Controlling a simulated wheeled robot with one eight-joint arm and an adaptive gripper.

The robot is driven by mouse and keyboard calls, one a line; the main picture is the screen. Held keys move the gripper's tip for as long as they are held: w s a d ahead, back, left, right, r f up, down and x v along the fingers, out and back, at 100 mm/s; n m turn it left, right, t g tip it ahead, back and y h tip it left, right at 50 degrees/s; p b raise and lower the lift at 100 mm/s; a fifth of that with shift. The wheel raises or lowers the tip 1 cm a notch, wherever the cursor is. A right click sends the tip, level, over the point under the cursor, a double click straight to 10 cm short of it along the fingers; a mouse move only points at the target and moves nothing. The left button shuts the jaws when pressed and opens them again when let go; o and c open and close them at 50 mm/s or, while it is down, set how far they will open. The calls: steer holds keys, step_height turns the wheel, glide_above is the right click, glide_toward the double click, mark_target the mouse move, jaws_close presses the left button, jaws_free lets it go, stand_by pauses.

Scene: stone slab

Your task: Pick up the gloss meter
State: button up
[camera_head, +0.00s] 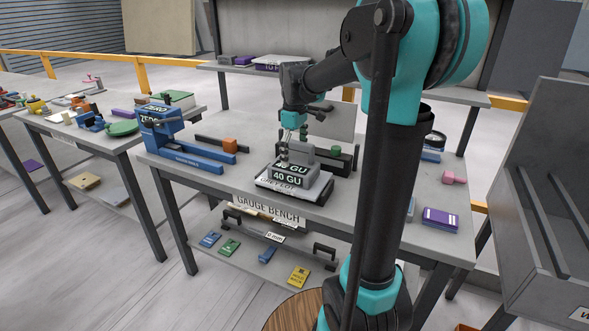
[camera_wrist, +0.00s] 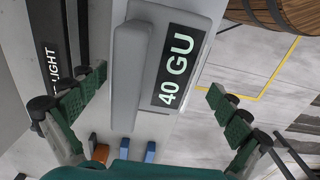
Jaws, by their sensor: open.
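The gloss meter (camera_head: 288,180) is a grey block with dark displays reading "40 GU". It sits on a light plate near the front edge of the gauge bench. In the wrist view the gloss meter (camera_wrist: 132,75) has a raised grey bar beside its display. My gripper (camera_head: 293,146) is just above it in the head view. In the wrist view my gripper (camera_wrist: 158,100) is open, its green-padded fingers wide apart with the meter's body beyond and between them. I cannot tell whether either finger touches it.
A blue gauge (camera_head: 165,130) with an orange block (camera_head: 230,145) stands left on the bench. A dark fixture (camera_head: 330,157) is close behind the meter. A purple box (camera_head: 440,218) and a pink item (camera_head: 453,178) lie right. The front bench top (camera_head: 225,185) is clear.

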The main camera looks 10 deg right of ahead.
mark_target(294, 164)
steer(key=shift+w+a+f, duration=0.1)
steer(key=shift+w+f, duration=0.05)
steer(key=shift+f, duration=2.45)
steer(key=c, duration=1.4)
steer(key=shift+r, duration=0.1)
steer(key=shift+c, duration=0.2)
